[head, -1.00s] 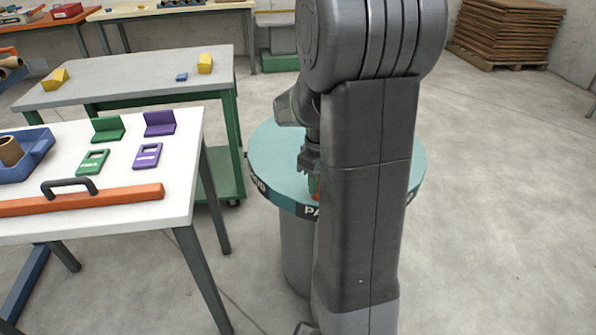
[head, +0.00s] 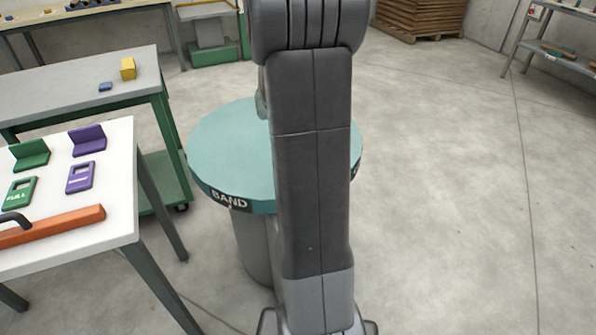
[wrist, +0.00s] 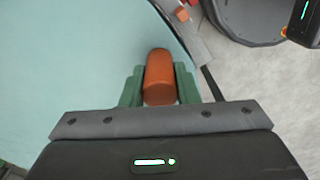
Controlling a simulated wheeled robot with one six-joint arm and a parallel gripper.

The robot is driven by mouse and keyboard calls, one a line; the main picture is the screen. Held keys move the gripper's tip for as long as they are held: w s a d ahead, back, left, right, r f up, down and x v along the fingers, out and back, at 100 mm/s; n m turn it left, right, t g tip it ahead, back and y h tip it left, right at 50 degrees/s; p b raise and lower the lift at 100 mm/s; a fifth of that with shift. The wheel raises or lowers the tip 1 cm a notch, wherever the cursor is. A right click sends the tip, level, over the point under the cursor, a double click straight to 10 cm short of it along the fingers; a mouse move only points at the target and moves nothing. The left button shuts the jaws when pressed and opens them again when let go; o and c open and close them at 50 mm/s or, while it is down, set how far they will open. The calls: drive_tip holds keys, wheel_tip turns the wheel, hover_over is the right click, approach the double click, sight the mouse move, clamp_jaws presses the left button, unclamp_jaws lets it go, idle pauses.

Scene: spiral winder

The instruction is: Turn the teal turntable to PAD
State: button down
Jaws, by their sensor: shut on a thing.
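The teal turntable (head: 228,143) is a round disc on a grey pedestal (head: 255,250) in the head view, partly hidden behind my arm. A dark label reading BAND (head: 229,200) faces front-left on its rim. Part of another dark label (head: 356,168) shows at the right rim, unreadable. No PAD label can be read now. In the wrist view, my gripper (wrist: 159,68) is shut on an upright-looking orange handle (wrist: 158,80) near the edge of the teal top (wrist: 70,60), its green fingers on either side. In the head view my arm hides the gripper and handle.
A white table (head: 105,235) with green and purple pieces and an orange bar (head: 50,226) stands left. A grey-topped green cart (head: 80,85) is behind it. A small orange piece (wrist: 182,14) lies beyond the rim in the wrist view. Floor (head: 450,200) at right is clear.

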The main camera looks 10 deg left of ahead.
drive_tip(key=c, duration=1.1)
unclamp_jaws()
wheel_tip(320, 180, up, 14)
drive_tip(key=p, duration=0.3)
drive_tip(key=shift+f, duration=0.1)
